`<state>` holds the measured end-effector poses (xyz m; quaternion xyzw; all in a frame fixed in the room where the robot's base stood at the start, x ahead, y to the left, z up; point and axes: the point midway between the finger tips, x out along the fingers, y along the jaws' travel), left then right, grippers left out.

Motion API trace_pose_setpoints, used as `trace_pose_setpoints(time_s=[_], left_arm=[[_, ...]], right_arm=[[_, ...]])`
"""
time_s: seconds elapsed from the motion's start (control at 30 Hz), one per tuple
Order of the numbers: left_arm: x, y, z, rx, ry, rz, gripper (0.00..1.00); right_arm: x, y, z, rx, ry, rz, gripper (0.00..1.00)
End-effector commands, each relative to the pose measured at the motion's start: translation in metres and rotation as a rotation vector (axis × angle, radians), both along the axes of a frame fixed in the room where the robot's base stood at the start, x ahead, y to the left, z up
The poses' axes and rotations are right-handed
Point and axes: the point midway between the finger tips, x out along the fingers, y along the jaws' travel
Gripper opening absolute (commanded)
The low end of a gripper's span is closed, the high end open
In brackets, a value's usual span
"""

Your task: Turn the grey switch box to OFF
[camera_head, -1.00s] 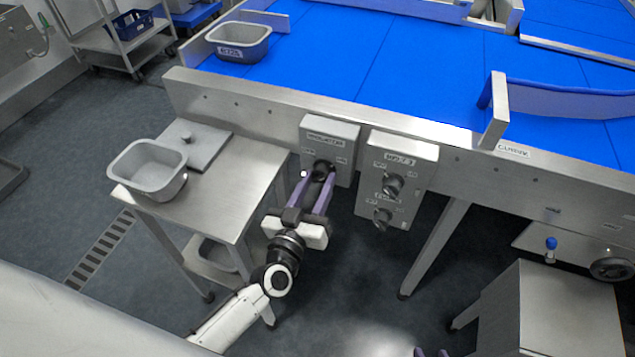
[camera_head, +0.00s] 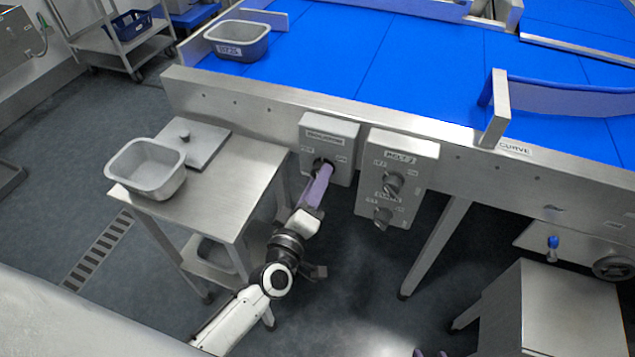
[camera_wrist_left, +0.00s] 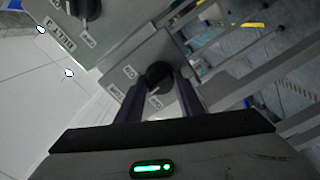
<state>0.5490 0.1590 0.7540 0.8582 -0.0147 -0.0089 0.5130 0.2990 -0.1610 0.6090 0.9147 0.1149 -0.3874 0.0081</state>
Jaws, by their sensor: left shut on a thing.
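The grey switch box (camera_head: 342,130) hangs on the front of the conveyor frame, above and right of the small steel table. It has one dark round knob and small labels too blurred to read. My left gripper (camera_head: 322,170) is shut on this knob, its purple fingers reaching up from below and hiding most of the knob in the head view. In the left wrist view the black knob (camera_wrist_left: 160,74) sits between the two fingertips, on the box face (camera_wrist_left: 122,80).
A second grey box (camera_head: 412,150) with two knobs is close on the right. The steel table (camera_head: 225,185) on the left holds a grey tub (camera_head: 150,190) and a flat lidded plate (camera_head: 205,150). A steel cabinet (camera_head: 560,300) stands at lower right.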

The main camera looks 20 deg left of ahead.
Motion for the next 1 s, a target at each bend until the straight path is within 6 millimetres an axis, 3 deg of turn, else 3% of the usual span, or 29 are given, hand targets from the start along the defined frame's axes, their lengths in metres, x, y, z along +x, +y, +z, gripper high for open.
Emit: trace_pose_setpoints(time_s=[0.5, 1.0], left_arm=[[-0.0004, -0.0001, -0.0004, -0.466, 0.016, 0.001, 0.11], [-0.0004, 0.0000, 0.0007, -0.690, 0.024, 0.001, 0.11]], right_arm=[[0.0042, 0.0047, -0.0041, 0.005, -0.015, 0.006, 0.31], [0.0037, 0.0060, -0.0099, 0.004, -0.010, 0.009, 0.31]])
